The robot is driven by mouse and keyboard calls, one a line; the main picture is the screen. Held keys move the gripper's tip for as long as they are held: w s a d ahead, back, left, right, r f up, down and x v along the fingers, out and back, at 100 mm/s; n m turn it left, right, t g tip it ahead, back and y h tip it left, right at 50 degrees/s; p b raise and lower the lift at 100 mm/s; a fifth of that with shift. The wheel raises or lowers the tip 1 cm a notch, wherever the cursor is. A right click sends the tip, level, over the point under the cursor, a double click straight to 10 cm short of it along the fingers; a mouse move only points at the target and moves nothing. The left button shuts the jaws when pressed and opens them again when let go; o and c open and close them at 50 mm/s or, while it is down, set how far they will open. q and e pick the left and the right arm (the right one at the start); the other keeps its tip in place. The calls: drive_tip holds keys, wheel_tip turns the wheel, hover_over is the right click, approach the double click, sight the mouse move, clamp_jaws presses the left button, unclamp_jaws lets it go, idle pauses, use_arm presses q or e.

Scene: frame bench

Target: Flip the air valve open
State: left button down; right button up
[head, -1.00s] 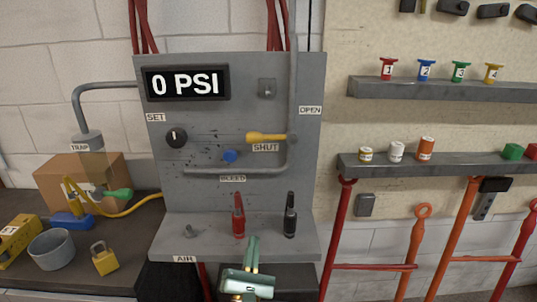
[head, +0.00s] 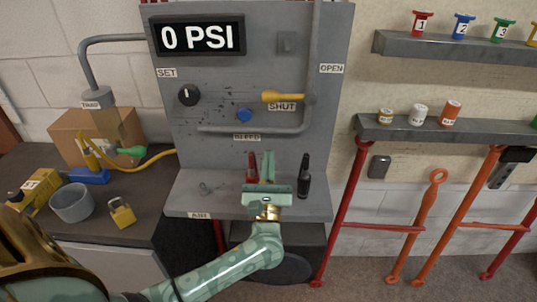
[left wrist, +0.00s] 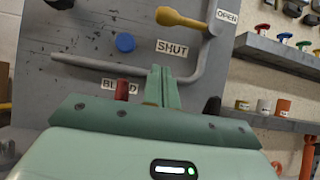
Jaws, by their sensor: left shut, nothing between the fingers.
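The yellow air valve handle (head: 283,97) lies level on the grey panel (head: 215,120), just above the SHUT label, its grip end to the left and its pivot at the pipe on the right. The OPEN label (head: 331,69) is above and right of it. The handle also shows in the left wrist view (left wrist: 180,19). The gauge (head: 197,37) reads 0 PSI. My left gripper (head: 268,163) points up in front of the panel's lower shelf, below the handle and apart from it. Its fingers are together and empty. My right gripper is out of view.
A red-handled tool (head: 252,168) and a black one (head: 304,176) stand on the panel shelf, either side of my fingers. A blue button (head: 244,114) sits left of the handle. A yellow padlock (head: 121,212) and a grey cup (head: 72,202) are on the left bench.

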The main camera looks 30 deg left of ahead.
sight(286, 97)
use_arm(q)
drive_tip(key=shift+w+a+r+p, duration=0.4)
drive_tip(key=shift+w+a+r, duration=0.2)
drive_tip(key=shift+w+r, duration=0.6)
drive_tip(key=shift+w+a+r+p, duration=0.4)
drive_tip(key=shift+w+a+r, duration=0.3)
drive_tip(key=shift+r, duration=0.75)
drive_tip(key=shift+w+a+r+p, duration=0.45)
drive_tip(key=shift+w+r, duration=0.6)
drive_tip(key=shift+r, duration=0.3)
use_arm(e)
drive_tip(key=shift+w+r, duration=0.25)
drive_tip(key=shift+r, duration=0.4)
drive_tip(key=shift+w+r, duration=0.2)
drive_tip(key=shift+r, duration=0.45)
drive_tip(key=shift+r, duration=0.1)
